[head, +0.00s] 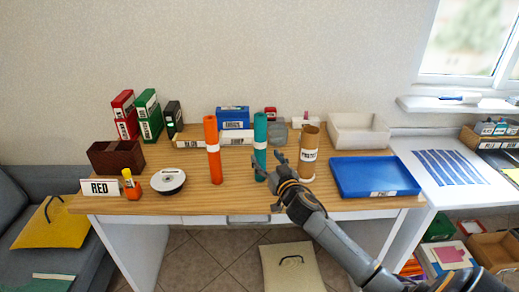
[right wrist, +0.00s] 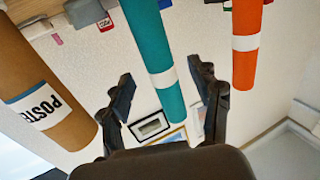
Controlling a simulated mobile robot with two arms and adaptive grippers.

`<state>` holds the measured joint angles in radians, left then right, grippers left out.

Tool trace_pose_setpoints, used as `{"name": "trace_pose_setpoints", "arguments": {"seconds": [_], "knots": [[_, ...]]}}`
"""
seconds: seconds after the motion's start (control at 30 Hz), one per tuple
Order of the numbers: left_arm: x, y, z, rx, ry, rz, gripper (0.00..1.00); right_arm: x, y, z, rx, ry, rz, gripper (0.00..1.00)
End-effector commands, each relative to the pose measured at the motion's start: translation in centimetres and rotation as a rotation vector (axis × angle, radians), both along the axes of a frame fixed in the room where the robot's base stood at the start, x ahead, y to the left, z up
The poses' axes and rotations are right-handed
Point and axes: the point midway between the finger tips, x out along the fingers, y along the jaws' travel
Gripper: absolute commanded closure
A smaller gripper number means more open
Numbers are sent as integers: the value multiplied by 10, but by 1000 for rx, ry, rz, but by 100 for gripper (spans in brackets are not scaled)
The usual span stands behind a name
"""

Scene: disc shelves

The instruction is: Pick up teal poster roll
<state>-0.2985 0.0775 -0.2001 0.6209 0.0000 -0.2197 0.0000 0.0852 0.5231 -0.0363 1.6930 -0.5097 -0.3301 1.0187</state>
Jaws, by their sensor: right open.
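The teal poster roll (head: 260,136) stands upright near the front of the wooden desk, with a white band around it. My right gripper (head: 267,182) is open at the lower part of the roll, just in front and to its right. In the right wrist view the teal roll (right wrist: 148,45) shows between the two spread fingers of the gripper (right wrist: 171,90). I cannot tell whether either finger touches it. My left gripper is not in view.
An orange roll (head: 212,150) stands left of the teal one, and a brown labelled roll (head: 309,153) stands close on its right. A blue tray (head: 374,175) and a white bin (head: 358,131) lie farther right. A white disc-shaped item (head: 168,181) sits at the left front.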

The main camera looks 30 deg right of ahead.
Motion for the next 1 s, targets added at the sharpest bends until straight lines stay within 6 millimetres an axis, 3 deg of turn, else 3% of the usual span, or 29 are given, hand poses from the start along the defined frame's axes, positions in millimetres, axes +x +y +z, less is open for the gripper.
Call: {"name": "trace_pose_setpoints", "arguments": {"seconds": [0.27, 0.5, 0.83, 1.0], "knots": [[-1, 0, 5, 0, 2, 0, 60, 22, -6, 4, -3, 1, -1, 37], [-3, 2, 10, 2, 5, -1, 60, 55, -14, 6, -1, 0, -1, 37], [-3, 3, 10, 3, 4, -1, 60, 62, -15, 4, -1, 2, 0, 37], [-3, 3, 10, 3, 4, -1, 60, 61, -15, 4, -1, 2, 0, 69]]}}
